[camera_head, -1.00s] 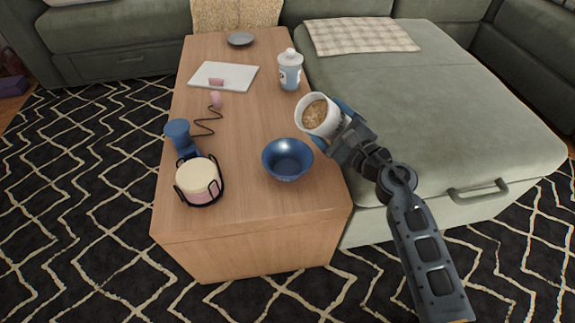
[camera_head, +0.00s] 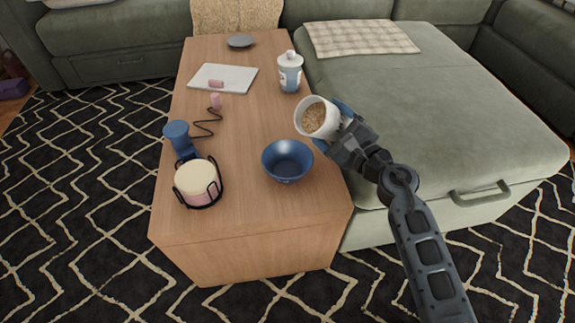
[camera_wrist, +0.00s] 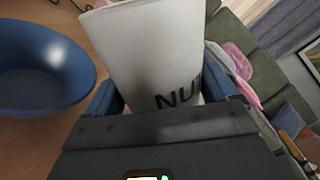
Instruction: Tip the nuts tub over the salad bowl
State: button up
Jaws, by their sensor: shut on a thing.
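The nuts tub (camera_head: 324,127) is white with brown nuts inside. My gripper (camera_head: 341,122) is shut on it. In the head view the tub is held above the table's right edge, tilted with its mouth facing left and toward the camera. In the wrist view the tub (camera_wrist: 150,55) fills the middle, with the letters "NU" showing between my blue fingers. The salad bowl (camera_head: 287,169) is dark blue and stands on the table, below and left of the tub in the head view. It shows at the left of the wrist view (camera_wrist: 40,75). It looks empty.
The wooden table (camera_head: 245,215) also holds a blue-and-white lidded jar (camera_head: 290,78), a white board (camera_head: 235,75), a grey dish (camera_head: 240,41), a blue item with a cord (camera_head: 178,135) and a round pale container in a black rack (camera_head: 197,178). The green sofa (camera_head: 430,110) borders the right.

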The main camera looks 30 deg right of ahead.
aim_at(338, 118)
jog(key=shift+n+b, duration=0.35)
jog(key=shift+n, duration=0.05)
jog(key=shift+d+r, duration=0.1)
jog(key=shift+r, duration=0.15)
jog(key=shift+r+n, duration=0.2)
jog(key=shift+n, duration=0.3)
jog(key=shift+a+r+n, duration=0.1)
jog(key=shift+r+n, duration=0.6)
jog(key=shift+n, duration=0.35)
jog(key=shift+a+r+n, duration=0.1)
jog(key=shift+r+n, duration=0.6)
jog(key=shift+n, duration=0.35)
dwell(3.7)
jog(key=shift+d+f+m+p, duration=0.1)
jog(key=shift+f+m+p, duration=0.2)
jog(key=shift+m, duration=0.6)
jog(key=shift+d+f+m+p, duration=0.1)
jog(key=shift+f+m, duration=0.3)
jog(key=shift+m, duration=0.5)
